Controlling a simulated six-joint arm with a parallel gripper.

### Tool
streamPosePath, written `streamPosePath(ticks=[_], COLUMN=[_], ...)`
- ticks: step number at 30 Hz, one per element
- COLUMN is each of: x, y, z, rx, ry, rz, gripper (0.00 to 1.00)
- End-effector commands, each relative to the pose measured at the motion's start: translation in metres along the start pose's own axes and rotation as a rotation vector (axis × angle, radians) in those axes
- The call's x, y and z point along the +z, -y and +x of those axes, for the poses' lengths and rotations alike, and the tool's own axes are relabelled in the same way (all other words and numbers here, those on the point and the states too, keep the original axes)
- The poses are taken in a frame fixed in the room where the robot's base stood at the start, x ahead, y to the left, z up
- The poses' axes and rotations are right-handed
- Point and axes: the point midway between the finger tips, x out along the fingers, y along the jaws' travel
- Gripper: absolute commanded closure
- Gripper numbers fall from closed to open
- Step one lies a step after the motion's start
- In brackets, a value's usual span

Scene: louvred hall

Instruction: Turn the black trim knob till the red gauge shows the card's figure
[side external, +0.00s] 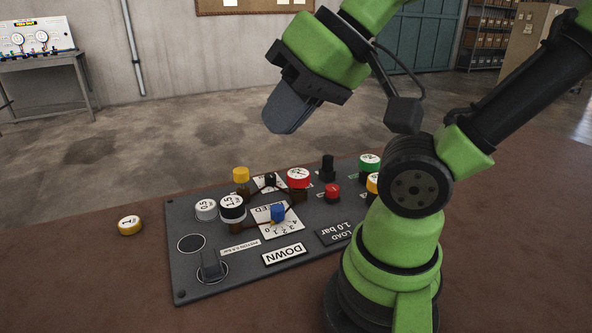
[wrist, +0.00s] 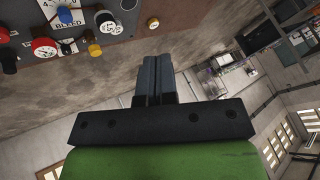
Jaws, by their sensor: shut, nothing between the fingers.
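A grey panel (side external: 190,285) lies on the brown table. A small black knob (side external: 270,180) stands on a white scale between the yellow-capped gauge and the red gauge (side external: 298,177); I take it for the trim knob, though its label is unreadable. The wrist view also shows this knob (wrist: 68,48) and the red gauge (wrist: 44,47). The red gauge's reading is too small to make out. A dark card (side external: 336,233) reads LOAD 1.0 bar. My gripper (side external: 279,128) is shut and empty, above and behind the panel, apart from everything; it also shows in the wrist view (wrist: 158,60).
A blue knob (side external: 278,213) on a BLEED scale, a taller black knob (side external: 328,168), a DOWN plate (side external: 284,254) and several gauges crowd the panel. A yellow-rimmed disc (side external: 130,225) lies on the table at left. The air around my gripper is clear.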

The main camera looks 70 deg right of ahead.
Motion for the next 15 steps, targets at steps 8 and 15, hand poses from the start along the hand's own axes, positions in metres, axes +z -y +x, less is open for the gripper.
streamPosePath(ticks=[8, 15], x=[0.0000, -0.0041], y=[0.0000, 0.0003], z=[0.0000, 0.0002], rx=[0.000, 0.007], ry=[0.000, 0.002], rz=[0.000, 0.003], gripper=[1.00, 0.72])
